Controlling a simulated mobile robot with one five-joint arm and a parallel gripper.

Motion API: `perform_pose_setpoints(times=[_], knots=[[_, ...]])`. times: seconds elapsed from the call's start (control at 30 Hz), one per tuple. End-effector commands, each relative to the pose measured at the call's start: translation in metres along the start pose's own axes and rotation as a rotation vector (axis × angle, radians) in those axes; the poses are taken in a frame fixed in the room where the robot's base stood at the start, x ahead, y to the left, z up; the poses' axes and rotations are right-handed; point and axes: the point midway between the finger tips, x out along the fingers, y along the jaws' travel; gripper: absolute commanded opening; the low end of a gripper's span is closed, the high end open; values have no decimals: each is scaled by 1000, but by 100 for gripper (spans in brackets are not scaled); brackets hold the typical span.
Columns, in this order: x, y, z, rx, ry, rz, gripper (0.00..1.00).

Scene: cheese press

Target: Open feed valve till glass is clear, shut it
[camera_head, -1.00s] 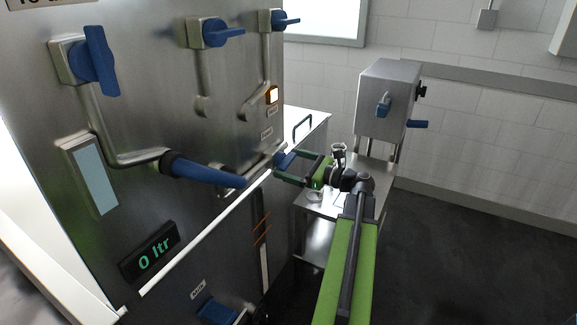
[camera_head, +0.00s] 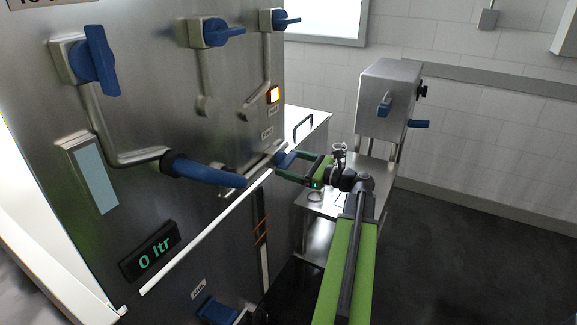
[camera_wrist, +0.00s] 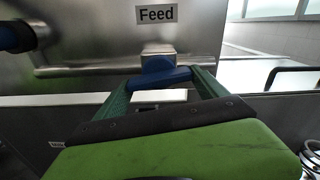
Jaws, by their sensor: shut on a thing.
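The feed valve's blue handle (camera_wrist: 160,78) sits on a pipe below a "Feed" label (camera_wrist: 156,14) in the wrist view. My gripper (camera_wrist: 160,84) is shut on this handle, with one green finger on each side. In the head view my gripper (camera_head: 292,168) reaches the blue feed handle (camera_head: 283,160) at the right end of the panel's lower pipe. The sight glass (camera_head: 93,174) on the left of the panel looks pale blue-grey. A display (camera_head: 150,253) below it reads "0 ltr".
Other blue valve handles (camera_head: 102,60) (camera_head: 222,33) sit higher on the steel panel. A lit lamp (camera_head: 273,95) glows on the panel. A steel press (camera_head: 388,97) stands on a table to the right.

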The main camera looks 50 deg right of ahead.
Motion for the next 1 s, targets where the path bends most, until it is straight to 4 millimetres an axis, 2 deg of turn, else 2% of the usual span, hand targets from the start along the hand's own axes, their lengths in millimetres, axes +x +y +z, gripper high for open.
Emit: perform_pose_setpoints(times=[0.57,1.0], knots=[[0,1,0,-91,-1,7,41],[0,-1,1,-455,-3,6,41]])
